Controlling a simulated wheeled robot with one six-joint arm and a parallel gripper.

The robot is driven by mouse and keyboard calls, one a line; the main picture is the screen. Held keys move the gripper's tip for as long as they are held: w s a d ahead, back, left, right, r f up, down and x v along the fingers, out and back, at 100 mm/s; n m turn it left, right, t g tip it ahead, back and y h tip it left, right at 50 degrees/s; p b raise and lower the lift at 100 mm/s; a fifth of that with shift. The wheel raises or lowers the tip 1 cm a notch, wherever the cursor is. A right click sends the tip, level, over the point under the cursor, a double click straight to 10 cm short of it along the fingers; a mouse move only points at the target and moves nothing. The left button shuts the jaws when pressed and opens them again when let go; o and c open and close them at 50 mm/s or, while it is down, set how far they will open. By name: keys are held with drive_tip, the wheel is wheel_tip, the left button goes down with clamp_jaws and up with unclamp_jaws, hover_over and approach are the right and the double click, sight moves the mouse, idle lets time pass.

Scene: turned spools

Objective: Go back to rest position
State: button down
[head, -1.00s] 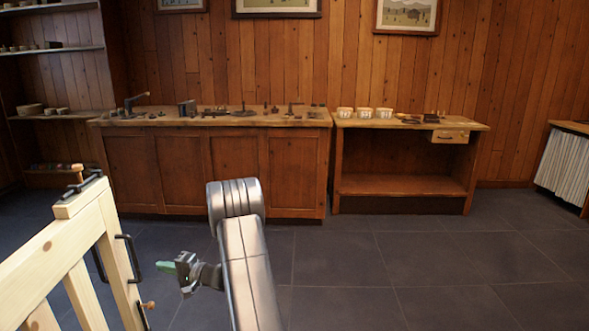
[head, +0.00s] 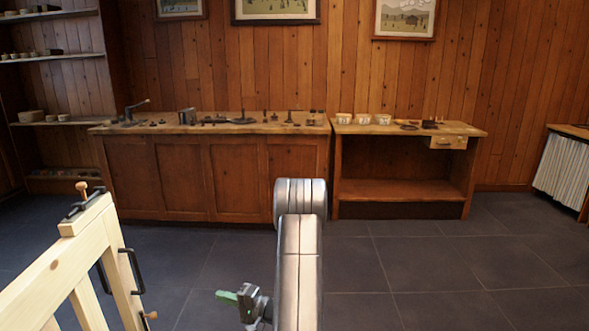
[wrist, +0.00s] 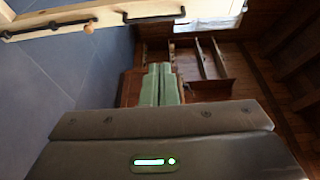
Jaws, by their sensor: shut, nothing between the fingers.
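My gripper (head: 226,297) shows low in the head view, left of my arm, with its green fingers pointing left over the floor. In the wrist view the two green fingers (wrist: 161,84) lie side by side, shut with nothing between them. In the head view it is apart from the pale wooden gate-like frame (head: 95,255) on the left, with a gap of floor between. The same frame's edge, with a dark handle and a peg, shows at the top left of the wrist view (wrist: 60,17).
A long wooden cabinet (head: 205,180) with tools on top stands at the back wall. A smaller bench (head: 400,188) with several items, white cups (head: 363,119) among them, is right of it. Shelves (head: 55,56) stand far left. Tiled floor (head: 440,275) is clear at centre and right.

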drive_tip(key=v, duration=1.5)
drive_tip(key=shift+s+t, duration=0.3)
drive_tip(key=shift+s, duration=0.15)
